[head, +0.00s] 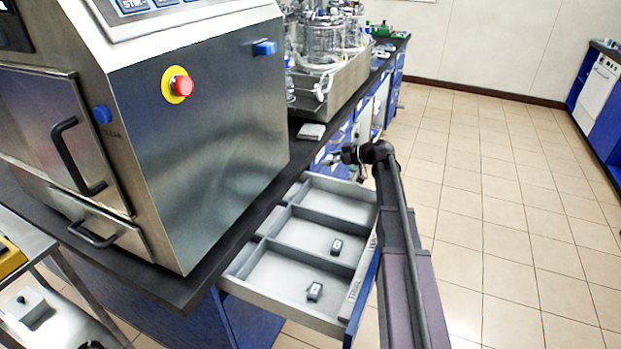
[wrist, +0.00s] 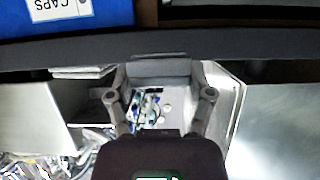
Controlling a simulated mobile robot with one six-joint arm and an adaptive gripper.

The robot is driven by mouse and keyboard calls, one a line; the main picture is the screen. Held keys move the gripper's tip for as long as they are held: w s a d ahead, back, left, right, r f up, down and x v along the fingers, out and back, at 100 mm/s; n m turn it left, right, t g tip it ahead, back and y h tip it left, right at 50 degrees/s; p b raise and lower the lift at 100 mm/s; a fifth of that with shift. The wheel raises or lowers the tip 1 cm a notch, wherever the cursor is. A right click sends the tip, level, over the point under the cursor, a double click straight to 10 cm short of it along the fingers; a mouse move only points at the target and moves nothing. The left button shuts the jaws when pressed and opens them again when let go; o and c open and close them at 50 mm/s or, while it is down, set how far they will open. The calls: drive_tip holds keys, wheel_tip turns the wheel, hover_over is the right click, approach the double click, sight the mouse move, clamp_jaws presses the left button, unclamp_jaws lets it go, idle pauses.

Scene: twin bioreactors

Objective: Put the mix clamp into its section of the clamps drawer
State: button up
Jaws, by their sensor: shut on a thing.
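The clamps drawer (head: 243,262) stands pulled out, a light grey tray split by dividers into three sections in a row. A small dark clamp with a pale label (head: 314,291) lies in the nearest section. Another small dark clamp (head: 337,246) lies in the middle section. The farthest section looks empty. My gripper (head: 350,155) is beyond the drawer's far end, above it. In the wrist view my gripper (wrist: 160,78) is shut on a grey piece at its fingertips, taken to be the mix clamp; its label cannot be read.
A steel cabinet (head: 215,150) with a red stop button stands on the dark bench, left of the drawer. Glass vessels (head: 325,42) stand in a steel tray behind. Tiled floor is clear at right.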

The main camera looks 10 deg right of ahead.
sight(304, 168)
drive_tip(key=a, duration=0.2)
drive_tip(key=s+a, duration=0.1)
drive_tip(key=a, duration=0.1)
drive_tip(key=s+a, duration=0.1)
drive_tip(key=a, duration=0.2)
drive_tip(key=shift+s+a+f+b, duration=0.1)
drive_tip(key=shift+s+f+b, duration=0.15)
drive_tip(key=shift+f+b, duration=0.1)
drive_tip(key=shift+f, duration=0.1)
drive_tip(key=shift+f+b, duration=1.7)
drive_tip(key=shift+b, duration=0.05)
drive_tip(key=shift+f+b, duration=0.6)
drive_tip(key=o, duration=0.8)
drive_tip(key=shift+r, duration=0.15)
